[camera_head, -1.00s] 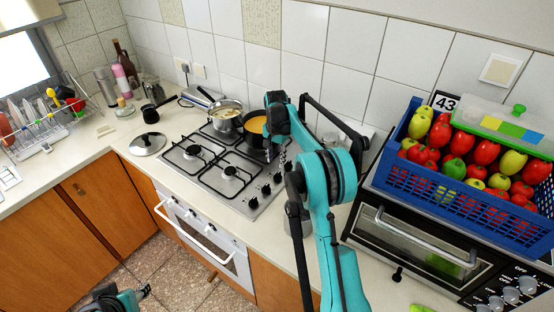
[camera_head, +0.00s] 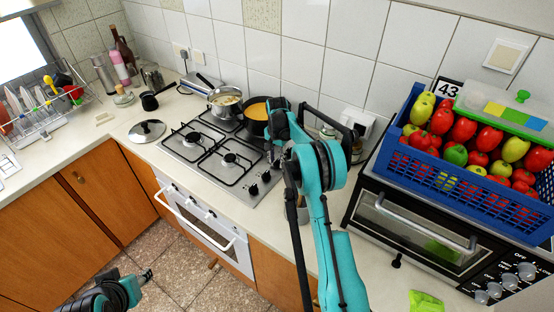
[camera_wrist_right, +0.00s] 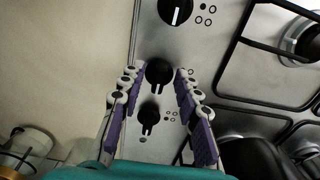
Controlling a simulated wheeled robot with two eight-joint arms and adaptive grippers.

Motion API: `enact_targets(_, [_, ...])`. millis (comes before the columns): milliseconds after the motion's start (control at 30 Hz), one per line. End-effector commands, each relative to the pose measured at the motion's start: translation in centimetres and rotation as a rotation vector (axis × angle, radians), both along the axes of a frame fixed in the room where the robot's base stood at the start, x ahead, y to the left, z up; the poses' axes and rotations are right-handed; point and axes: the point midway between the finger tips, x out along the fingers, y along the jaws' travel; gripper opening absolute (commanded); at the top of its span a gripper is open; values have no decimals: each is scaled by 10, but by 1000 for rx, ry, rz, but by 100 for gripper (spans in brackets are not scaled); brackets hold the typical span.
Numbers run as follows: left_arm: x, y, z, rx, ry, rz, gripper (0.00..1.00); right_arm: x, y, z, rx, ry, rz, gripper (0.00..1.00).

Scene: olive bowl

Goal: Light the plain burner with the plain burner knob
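The hob (camera_head: 204,166) has two bare burners, a left one (camera_head: 192,138) and a front right one (camera_head: 229,160). Black knobs line its right edge, including the front knob (camera_head: 253,190) and the one behind it (camera_head: 266,177). My right gripper (camera_head: 272,156) is over the rear of this row. In the right wrist view my right gripper (camera_wrist_right: 157,78) is open, its purple-padded fingers on either side of a middle knob (camera_wrist_right: 159,71); contact cannot be told. Other knobs show above (camera_wrist_right: 175,10) and below (camera_wrist_right: 150,114). My left gripper (camera_head: 143,279) is low at left, away from the hob.
A pan with pale food (camera_head: 225,100) and a pot of orange soup (camera_head: 256,111) stand on the rear burners. A lid (camera_head: 147,130) lies left of the hob. A small oven (camera_head: 415,222) under a blue fruit crate (camera_head: 440,185) stands to the right.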

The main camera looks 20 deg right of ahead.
Motion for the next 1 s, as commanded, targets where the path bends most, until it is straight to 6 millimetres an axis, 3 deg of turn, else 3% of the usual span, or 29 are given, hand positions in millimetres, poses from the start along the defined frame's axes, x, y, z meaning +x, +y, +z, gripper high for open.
enact_targets(33, [0,0,0,0,0,0,40,0,0,0,0,0,0,28])
enact_targets(133, [0,0,0,0,0,0,40,0,0,0,0,0,0,1])
enact_targets(167, [0,0,0,0,0,0,40,0,0,0,0,0,0,0])
enact_targets(633, [0,0,-2,0,0,0,40,0,0,0,0,0,58,0])
enact_targets(1000, [0,0,-8,0,0,0,40,-1,-1,0,0,0,335,0])
